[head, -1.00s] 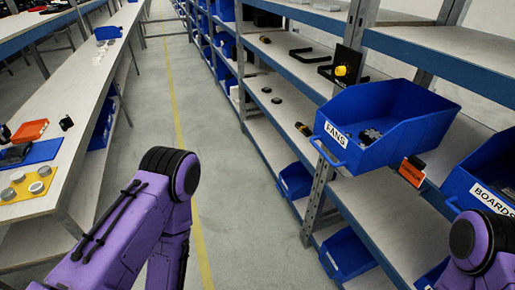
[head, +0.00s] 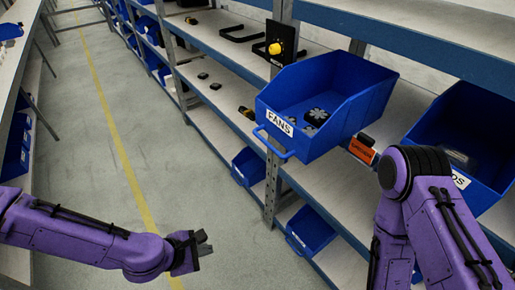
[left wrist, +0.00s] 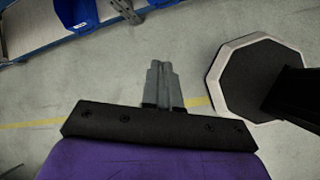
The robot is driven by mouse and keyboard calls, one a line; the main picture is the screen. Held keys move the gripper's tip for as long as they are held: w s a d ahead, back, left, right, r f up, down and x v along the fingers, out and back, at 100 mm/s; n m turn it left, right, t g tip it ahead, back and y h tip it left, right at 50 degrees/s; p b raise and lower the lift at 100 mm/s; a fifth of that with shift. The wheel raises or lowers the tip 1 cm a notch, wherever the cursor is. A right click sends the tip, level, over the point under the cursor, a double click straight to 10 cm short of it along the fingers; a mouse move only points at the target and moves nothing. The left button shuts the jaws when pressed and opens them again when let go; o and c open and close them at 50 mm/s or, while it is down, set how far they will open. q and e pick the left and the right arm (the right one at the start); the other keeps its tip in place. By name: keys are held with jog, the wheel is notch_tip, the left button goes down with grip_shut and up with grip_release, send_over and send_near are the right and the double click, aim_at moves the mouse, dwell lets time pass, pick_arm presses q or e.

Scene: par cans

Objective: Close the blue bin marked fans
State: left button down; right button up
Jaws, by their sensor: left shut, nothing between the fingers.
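The blue bin marked FANS (head: 345,120) juts out over the aisle from the shelf in the head view, with a white label and a blue front handle (head: 275,143). Dark fan parts (head: 317,116) lie inside it. My left gripper (head: 204,243) is shut and empty, low over the aisle, to the left of and below the bin, well apart from it. It also shows in the left wrist view (left wrist: 160,85), above the floor. My right arm is at the lower right of the head view; its gripper is out of the picture.
A blue bin marked BOARDS (head: 470,125) stands right of the fans bin, partly behind my right arm. An orange tag (head: 362,151) sits between them. Lower blue bins (head: 311,229) stick out below. The aisle floor (head: 90,150) is clear.

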pick_arm(q)
jog(key=w+d+r+n+t+h, duration=0.25)
jog(key=w+r, duration=0.25)
jog(key=r, duration=0.4)
jog(key=n+t+h, duration=0.2)
jog(key=n+h, duration=0.1)
jog(key=h, duration=0.2)
send_near(266, 144)
jog(key=f+v, duration=0.1)
jog(key=v, duration=0.5)
jog(key=b+x, duration=0.1)
jog(key=x, duration=0.3)
jog(key=b+x, duration=0.1)
jog(key=x, duration=0.3)
jog(key=r+b+x, duration=0.1)
jog(key=b+x, duration=0.1)
jog(key=x, duration=0.2)
jog(key=shift+w+d, duration=0.2)
jog(key=shift+d, duration=0.2)
pick_arm(e)
jog(key=f, duration=0.4)
jog(key=shift+w+f, duration=0.2)
jog(key=shift+w, duration=0.1)
